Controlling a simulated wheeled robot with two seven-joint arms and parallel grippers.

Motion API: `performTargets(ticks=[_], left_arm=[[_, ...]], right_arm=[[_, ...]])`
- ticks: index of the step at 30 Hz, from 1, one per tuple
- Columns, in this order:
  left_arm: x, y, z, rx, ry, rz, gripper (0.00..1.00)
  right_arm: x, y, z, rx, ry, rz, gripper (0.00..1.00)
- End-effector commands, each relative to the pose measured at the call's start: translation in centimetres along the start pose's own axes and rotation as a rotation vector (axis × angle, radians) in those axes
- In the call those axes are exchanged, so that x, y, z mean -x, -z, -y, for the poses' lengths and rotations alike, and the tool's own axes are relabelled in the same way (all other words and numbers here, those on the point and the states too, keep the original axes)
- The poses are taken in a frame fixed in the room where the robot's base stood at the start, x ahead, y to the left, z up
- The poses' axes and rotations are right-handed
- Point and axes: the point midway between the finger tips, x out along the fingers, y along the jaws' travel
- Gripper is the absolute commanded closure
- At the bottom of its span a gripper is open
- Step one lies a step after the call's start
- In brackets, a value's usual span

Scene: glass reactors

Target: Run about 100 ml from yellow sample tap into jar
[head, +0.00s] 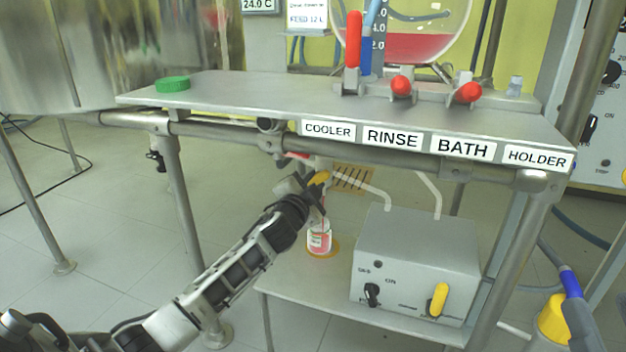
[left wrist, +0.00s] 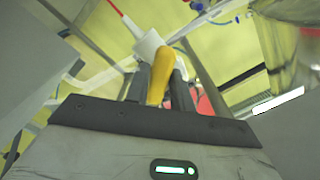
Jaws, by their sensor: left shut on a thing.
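The yellow sample tap handle (head: 319,178) is under the steel bench top, below the COOLER label. My left gripper (head: 312,190) is shut on it. In the left wrist view the yellow handle (left wrist: 163,75) stands between the two dark fingers (left wrist: 160,90). The jar (head: 320,241) stands upright on the lower shelf below the tap, with a white label and pinkish-red contents. A thin reddish line shows above the jar, partly hidden by the gripper. The fill level is too small to read. My right gripper is not in view.
A grey box with a black knob and a yellow knob (head: 415,262) stands right of the jar on the lower shelf (head: 300,290). A green lid (head: 172,84) lies on the bench top. Red-handled valves (head: 401,86) sit under the glass vessel. Bench legs and rails surround the arm.

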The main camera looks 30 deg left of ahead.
Motion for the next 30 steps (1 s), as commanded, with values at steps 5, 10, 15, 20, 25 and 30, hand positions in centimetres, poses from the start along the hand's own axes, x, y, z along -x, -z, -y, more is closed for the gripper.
performTargets(ticks=[5,10,15,20,25,30], left_arm=[[0.0,0.1,0.2,-0.156,-0.003,0.002,0.99],[0.0,0.1,0.2,-0.308,-0.003,0.002,0.99],[0.0,0.1,0.2,-0.442,-0.002,0.001,0.99],[0.0,0.0,0.2,-0.545,-0.002,0.002,0.99],[0.0,0.0,0.2,-0.620,-0.002,0.002,0.99],[0.0,0.0,0.1,-0.659,-0.002,0.002,0.99]], right_arm=[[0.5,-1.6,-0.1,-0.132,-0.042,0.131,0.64],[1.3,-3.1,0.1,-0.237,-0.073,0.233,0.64],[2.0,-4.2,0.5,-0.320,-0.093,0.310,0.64],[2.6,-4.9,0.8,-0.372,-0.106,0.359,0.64],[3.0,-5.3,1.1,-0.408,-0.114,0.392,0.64],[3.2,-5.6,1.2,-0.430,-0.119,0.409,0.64]])
